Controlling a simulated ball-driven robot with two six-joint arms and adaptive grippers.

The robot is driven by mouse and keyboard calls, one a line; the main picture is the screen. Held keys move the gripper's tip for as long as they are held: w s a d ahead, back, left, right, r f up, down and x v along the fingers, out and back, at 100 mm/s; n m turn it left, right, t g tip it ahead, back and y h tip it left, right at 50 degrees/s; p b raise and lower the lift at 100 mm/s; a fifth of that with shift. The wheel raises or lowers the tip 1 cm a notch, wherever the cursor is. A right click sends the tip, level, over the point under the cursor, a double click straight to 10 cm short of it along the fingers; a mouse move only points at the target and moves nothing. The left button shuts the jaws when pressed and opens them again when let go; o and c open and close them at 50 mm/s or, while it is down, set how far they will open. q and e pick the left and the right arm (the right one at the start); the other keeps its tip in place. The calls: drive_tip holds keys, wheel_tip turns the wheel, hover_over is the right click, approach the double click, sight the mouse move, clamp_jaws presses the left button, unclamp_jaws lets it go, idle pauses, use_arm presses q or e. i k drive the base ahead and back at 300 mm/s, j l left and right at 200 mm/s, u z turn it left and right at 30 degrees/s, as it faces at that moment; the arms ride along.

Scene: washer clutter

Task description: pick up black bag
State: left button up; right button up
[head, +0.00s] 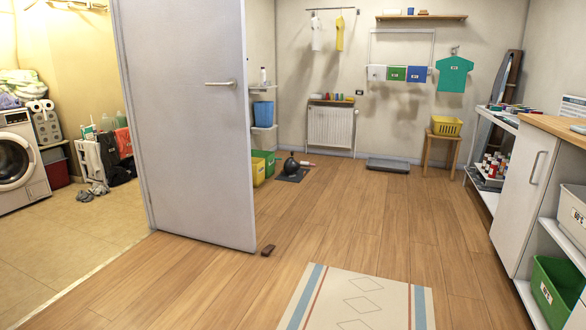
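A black, bag-like shape (121,173) sits on the floor in the room at the left, below a red item and right of a white panel. It is small and dark here, and things crowd around it, so its outline is hard to make out. Neither of my grippers shows in the head view.
A half-open grey door (185,120) stands between the rooms, with a small brown block (268,250) at its foot. A washing machine (17,162) is at far left, with shoes (94,190) on the floor near the bag. A striped rug (357,302) lies in front; wooden floor around it is clear.

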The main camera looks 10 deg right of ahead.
sight(291, 166)
drive_tip(key=i+l+z, duration=0.4)
drive_tip(key=i, duration=0.3)
drive_tip(key=i+l+z, duration=0.2)
drive_tip(key=i, duration=0.9)
drive_tip(key=i+l+z, duration=0.15)
drive_tip(key=i, duration=0.95)
drive_tip(key=i+u, duration=0.15)
drive_tip(key=i, duration=0.4)
drive_tip(key=i+l+u, duration=0.15)
drive_tip(key=i, duration=0.45)
drive_tip(key=i+l+u, duration=0.15)
drive_tip(key=i, duration=0.4)
drive_tip(key=i+l+u, duration=0.15)
drive_tip(key=i, duration=0.4)
